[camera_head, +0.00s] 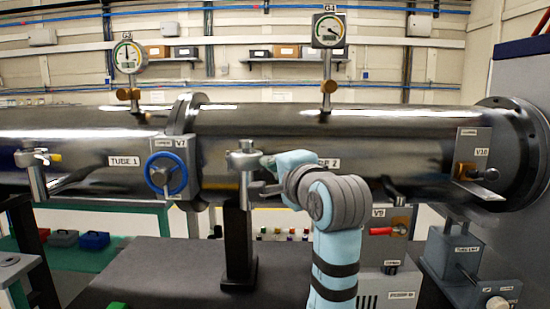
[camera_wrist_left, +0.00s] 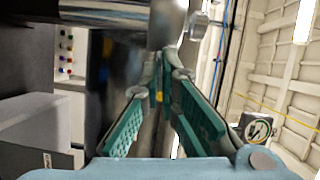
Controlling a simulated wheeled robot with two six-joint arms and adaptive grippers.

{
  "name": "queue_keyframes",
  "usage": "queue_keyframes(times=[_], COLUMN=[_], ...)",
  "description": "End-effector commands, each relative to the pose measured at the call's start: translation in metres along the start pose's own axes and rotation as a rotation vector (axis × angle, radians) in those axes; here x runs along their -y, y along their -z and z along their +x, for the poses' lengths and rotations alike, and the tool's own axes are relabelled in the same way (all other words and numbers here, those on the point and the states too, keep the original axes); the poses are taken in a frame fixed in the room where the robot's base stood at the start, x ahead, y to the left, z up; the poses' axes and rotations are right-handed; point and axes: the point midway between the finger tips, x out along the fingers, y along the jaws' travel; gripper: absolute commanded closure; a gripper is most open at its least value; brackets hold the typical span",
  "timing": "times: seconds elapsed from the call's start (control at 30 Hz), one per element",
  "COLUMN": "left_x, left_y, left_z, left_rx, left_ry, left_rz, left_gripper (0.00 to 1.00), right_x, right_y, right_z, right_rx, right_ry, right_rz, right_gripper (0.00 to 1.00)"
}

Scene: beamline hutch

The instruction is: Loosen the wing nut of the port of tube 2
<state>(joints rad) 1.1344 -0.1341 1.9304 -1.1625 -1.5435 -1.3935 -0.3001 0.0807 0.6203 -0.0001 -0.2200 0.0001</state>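The port of tube 2 (camera_head: 243,158) is a grey metal fitting on the front of the large steel tube 2 (camera_head: 380,135). My left gripper (camera_head: 266,163) is at the right side of this port, its fingertips level with the port's head. In the left wrist view, the teal-padded fingers (camera_wrist_left: 159,80) converge, with a small yellow piece, seemingly the wing nut (camera_wrist_left: 159,96), between their tips. The fingers look closed on it, though contact is hard to see. In the head view the wing nut is hidden by the gripper. My right gripper is not in view.
Tube 1 (camera_head: 90,140) has a similar port (camera_head: 36,160) at far left. Valve V7 (camera_head: 166,174) with its blue handwheel is left of my gripper. A black post (camera_head: 238,245) stands below the port. Gauge G4 (camera_head: 328,31) rises above tube 2.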

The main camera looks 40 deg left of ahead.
Motion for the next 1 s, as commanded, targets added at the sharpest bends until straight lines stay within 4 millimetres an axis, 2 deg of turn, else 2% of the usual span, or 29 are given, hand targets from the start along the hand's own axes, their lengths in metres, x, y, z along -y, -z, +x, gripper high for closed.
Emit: queue_keyframes(times=[0.03, 0.5, 1.0], left_x=[0.005, 0.01, 0.012], left_y=[0.001, 0.0, -0.003], left_z=[0.0, 0.0, 0.002], left_rx=[0.001, 0.001, 0.0], left_ry=[-0.015, -0.178, -0.356], left_rz=[-0.027, -0.426, -0.863], left_gripper=[1.0, 1.0, 1.0], right_x=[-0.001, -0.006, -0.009], right_y=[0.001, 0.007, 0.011], right_z=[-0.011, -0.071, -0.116], right_rx=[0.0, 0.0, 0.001], right_ry=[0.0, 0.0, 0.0], right_rz=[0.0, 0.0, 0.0], right_gripper=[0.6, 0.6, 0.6])
